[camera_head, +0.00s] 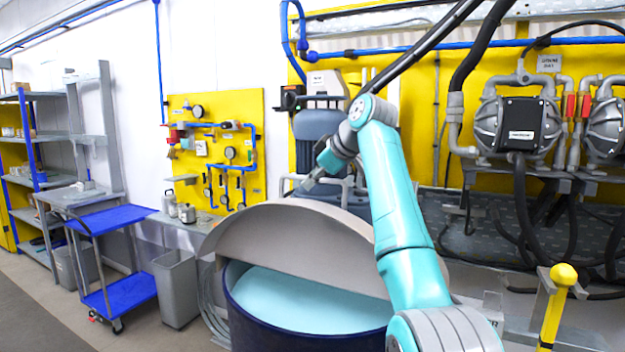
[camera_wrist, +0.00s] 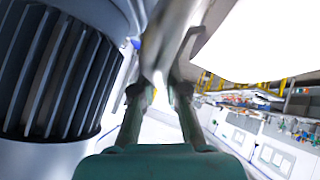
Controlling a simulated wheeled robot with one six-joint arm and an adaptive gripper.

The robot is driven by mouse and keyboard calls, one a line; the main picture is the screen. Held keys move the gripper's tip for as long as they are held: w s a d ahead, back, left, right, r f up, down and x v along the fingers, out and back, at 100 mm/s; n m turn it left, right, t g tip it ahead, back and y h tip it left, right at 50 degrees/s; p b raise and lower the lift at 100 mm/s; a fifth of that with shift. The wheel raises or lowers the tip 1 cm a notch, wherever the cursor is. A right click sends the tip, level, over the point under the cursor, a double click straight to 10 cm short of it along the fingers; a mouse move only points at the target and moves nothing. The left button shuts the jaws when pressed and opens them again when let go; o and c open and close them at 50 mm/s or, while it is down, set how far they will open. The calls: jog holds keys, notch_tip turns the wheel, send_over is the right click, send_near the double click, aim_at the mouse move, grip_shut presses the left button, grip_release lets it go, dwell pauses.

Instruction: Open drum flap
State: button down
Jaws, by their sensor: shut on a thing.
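The drum flap (camera_head: 285,236) is a grey half-round plate. It stands tilted up over the dark blue drum (camera_head: 262,322), and light blue contents (camera_head: 305,300) show through the opening below it. My gripper (camera_head: 310,183) is at the flap's upper edge, on the far side of the drum. In the wrist view, my gripper (camera_wrist: 158,92) has its two fingers on either side of a thin grey part (camera_wrist: 165,50), which appears to belong to the flap. The exact contact at the fingertips is hard to make out.
A grey-blue ribbed motor (camera_head: 318,124) stands just behind the flap, and it is close by in the wrist view (camera_wrist: 58,70). Pumps (camera_head: 518,130) and hoses line the wall at right. A blue cart (camera_head: 112,218) and grey bin (camera_head: 176,287) stand left; the floor at far left is clear.

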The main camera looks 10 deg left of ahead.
jog(key=shift+r, duration=0.1)
jog(key=c, duration=1.2)
grip_release()
jog(key=v, duration=1.2)
